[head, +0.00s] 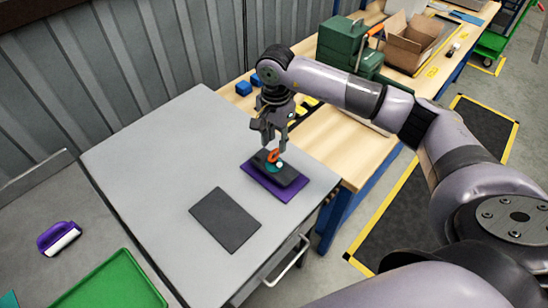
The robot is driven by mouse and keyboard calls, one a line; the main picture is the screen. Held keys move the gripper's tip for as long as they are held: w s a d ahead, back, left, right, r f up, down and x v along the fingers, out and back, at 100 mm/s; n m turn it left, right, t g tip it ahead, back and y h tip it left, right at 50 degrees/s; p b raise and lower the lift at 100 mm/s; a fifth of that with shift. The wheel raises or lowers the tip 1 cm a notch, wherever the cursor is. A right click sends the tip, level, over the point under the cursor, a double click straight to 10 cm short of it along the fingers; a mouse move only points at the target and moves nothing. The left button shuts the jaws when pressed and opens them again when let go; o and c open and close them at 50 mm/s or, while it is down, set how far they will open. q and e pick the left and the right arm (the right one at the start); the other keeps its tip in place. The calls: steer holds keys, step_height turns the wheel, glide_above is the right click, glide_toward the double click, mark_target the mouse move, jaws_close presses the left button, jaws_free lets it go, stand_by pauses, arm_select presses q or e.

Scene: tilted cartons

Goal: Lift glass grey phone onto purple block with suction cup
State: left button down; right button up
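The purple block (291,193) lies flat on the grey table. The dark grey phone (292,177) lies on top of it, within its outline. A suction cup with an orange handle (274,156) and a teal part sits on the phone. My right gripper (275,148) points down just above the orange handle. Its fingers look parted, with a gap between the tips, and nothing shows held between them. Whether a fingertip touches the handle cannot be told. My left gripper is not in view.
A dark flat rectangle (225,220) lies nearer on the grey table (150,150). Left are a green tray (112,285) and a purple-and-white roller-like tool (60,238). A wooden bench (365,150) behind holds blue blocks (244,88), a green case (345,45) and an open carton (412,42).

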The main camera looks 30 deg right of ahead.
mark_target(274, 150)
steer(key=f+p, duration=0.1)
steer(key=f, duration=0.2)
steer(key=shift+s+a+f+p, duration=0.1)
steer(key=shift+a+f+p, duration=0.15)
steer(key=shift+p, duration=0.15)
steer(key=shift+f, duration=0.3)
steer(key=shift+c, duration=0.2)
jaws_close()
